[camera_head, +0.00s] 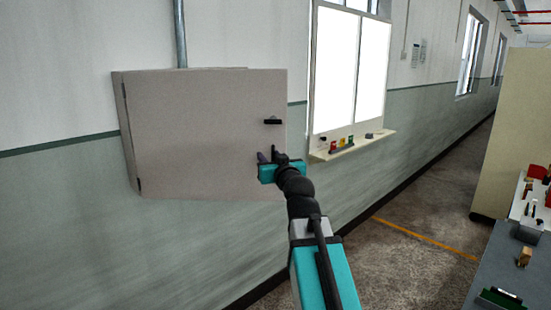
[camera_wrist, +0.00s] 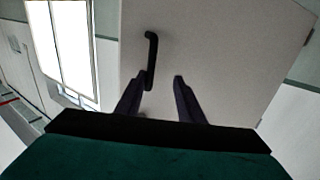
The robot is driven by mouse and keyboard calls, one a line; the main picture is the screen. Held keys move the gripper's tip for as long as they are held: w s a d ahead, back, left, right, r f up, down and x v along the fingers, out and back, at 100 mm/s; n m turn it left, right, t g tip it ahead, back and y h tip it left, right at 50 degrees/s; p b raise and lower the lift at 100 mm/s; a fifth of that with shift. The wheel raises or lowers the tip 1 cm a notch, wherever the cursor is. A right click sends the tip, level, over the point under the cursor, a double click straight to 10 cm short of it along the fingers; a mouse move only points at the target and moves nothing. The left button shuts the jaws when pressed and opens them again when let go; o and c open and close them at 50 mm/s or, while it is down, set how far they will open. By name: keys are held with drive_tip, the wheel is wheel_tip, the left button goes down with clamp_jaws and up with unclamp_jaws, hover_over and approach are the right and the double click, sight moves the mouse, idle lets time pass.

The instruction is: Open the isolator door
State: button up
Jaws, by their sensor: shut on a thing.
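The isolator door (camera_head: 205,135) is the beige front of a wall box. Its right part reaches past the visible top of the box, so it looks slightly ajar, though this is hard to judge. Its black handle (camera_head: 272,121) sits near the right edge. In the wrist view the bent handle (camera_wrist: 150,60) runs down to the inner side of the left finger. The actual contact is not clear.
A window sill (camera_head: 352,146) with small coloured items juts out right of the box. A grey bench (camera_head: 485,270) with parts and a cream partition (camera_head: 515,130) stand on the right. The floor (camera_head: 420,205) between wall and bench is clear.

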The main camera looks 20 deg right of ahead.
drive_tip(key=shift+r, duration=0.4)
drive_tip(key=shift+s+d, duration=0.1)
drive_tip(key=s+a+b, duration=0.1)
drive_tip(key=s+b, duration=1.2)
drive_tip(key=b, duration=0.2)
drive_tip(key=shift+s+a+f, duration=0.35)
idle(1.0)
idle(0.6)
